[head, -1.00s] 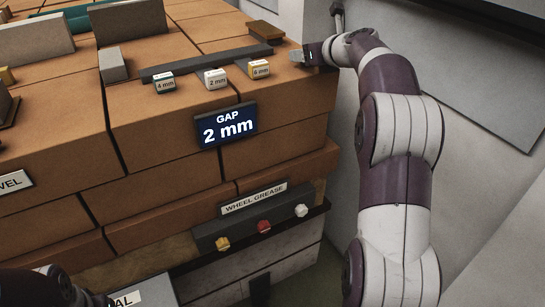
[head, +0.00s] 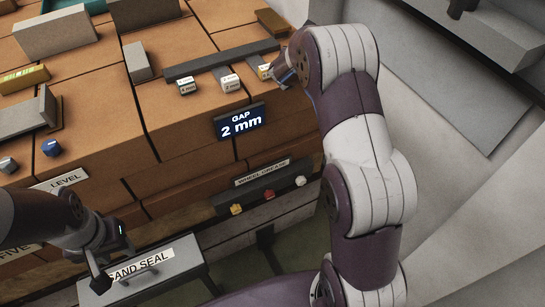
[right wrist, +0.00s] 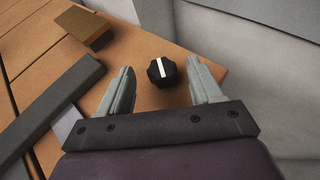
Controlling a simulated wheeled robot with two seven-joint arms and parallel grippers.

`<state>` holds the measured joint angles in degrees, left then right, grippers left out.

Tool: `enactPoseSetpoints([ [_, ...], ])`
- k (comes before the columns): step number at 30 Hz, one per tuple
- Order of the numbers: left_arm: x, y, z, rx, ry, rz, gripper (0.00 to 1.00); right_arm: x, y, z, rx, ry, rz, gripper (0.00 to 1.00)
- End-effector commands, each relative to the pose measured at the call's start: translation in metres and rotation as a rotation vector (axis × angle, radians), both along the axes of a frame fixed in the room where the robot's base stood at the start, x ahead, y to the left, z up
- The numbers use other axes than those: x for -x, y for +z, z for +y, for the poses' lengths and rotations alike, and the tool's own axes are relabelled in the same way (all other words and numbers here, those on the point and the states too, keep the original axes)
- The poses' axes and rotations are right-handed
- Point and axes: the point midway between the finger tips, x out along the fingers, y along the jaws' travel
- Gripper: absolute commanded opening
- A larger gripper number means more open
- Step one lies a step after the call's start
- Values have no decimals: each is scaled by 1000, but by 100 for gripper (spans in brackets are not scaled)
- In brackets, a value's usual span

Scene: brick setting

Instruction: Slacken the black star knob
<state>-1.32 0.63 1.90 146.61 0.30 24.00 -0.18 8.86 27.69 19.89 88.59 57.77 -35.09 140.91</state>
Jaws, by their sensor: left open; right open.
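The black star knob (right wrist: 162,72) has a white stripe on top. In the right wrist view it stands on the orange brick top, between and slightly beyond the spread fingers of my right gripper (right wrist: 163,88). The gripper is open, and I see no contact with the knob. In the head view my right gripper (head: 284,76) is at the right end of the brick top, partly behind my arm, and the knob cannot be made out. My left gripper (head: 112,258) is open and empty, low at the left, above the SAND SEAL drawer (head: 160,272).
A display (head: 240,122) reads GAP 2 mm. Several small labelled blocks (head: 231,83) stand before a dark bar (head: 215,64). A small brown block (right wrist: 82,28) lies left of the knob. Below is the WHEEL GREASE panel (head: 262,190). A grey wall (right wrist: 255,50) rises past the brick edge.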

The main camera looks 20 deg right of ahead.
Motion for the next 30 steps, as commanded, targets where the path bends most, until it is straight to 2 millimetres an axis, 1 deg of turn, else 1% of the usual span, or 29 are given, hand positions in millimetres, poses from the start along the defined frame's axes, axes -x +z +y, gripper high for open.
enactPoseSetpoints([
  [1, 1, -14, 0, 0, 0, 3, 43, 9, -5, 9, -2, 3, 1, 64],
  [11, 1, -32, 0, 0, 0, 2, 43, 71, 30, 62, -2, 5, 2, 64],
  [12, 1, -32, 0, 0, 0, 2, 43, 76, 31, 68, 27, 45, 39, 64],
  [16, 1, -31, 0, 0, 0, 2, 43, 78, 16, 100, 282, 388, 299, 64],
  [18, 1, -31, 0, 0, 0, 1, 43, 83, 7, 116, 415, 561, 416, 64],
  [20, 1, -32, 0, 0, 0, 1, 43, 90, -1, 129, 523, 698, 503, 64],
  [24, 1, -33, 0, 0, 0, 2, 43, 111, -21, 155, 774, 1009, 678, 64],
  [30, 1, -34, 0, 0, 0, 2, 43, 149, -47, 182, 1111, 1423, 857, 64],
])
